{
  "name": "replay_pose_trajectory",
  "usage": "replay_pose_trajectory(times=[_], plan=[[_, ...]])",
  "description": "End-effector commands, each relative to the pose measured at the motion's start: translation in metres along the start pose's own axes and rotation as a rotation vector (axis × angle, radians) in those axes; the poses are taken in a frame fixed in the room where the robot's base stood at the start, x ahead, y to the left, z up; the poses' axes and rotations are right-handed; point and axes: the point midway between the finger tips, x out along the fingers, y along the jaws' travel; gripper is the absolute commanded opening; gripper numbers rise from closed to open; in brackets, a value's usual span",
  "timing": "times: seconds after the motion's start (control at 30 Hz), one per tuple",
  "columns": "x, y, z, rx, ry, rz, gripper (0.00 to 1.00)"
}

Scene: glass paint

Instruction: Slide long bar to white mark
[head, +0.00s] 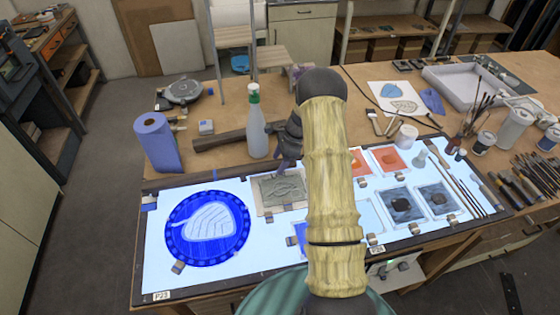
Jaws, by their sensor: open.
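A long dark brown bar (228,138) lies on the wooden table behind the light panel. It slants up to the right, and its right end is hidden behind the bottle and my arm. My gripper (284,167) is dark and small in the head view, over the rear edge of the light panel near a grey textured tile (281,189). It is open, to the right of the bar's visible part and nearer to me; I see nothing held in it. I cannot make out a white mark on the table.
A spray bottle (257,124) with a green top stands close in front of the bar. The lit panel (160,240) holds a blue leaf disc (207,229) and glass tiles.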

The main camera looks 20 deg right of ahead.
Motion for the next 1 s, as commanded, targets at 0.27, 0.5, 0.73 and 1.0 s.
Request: replay_pose_trajectory(times=[0.27, 0.5, 0.73, 1.0], plan=[[0.000, 0.000, 0.002, -0.003, -0.002, 0.001, 0.58], [-0.020, -0.001, 0.001, -0.004, -0.001, -0.003, 0.58], [-0.064, -0.002, 0.000, -0.003, 0.000, -0.004, 0.58], [-0.118, -0.002, 0.000, -0.003, 0.001, -0.003, 0.58]])
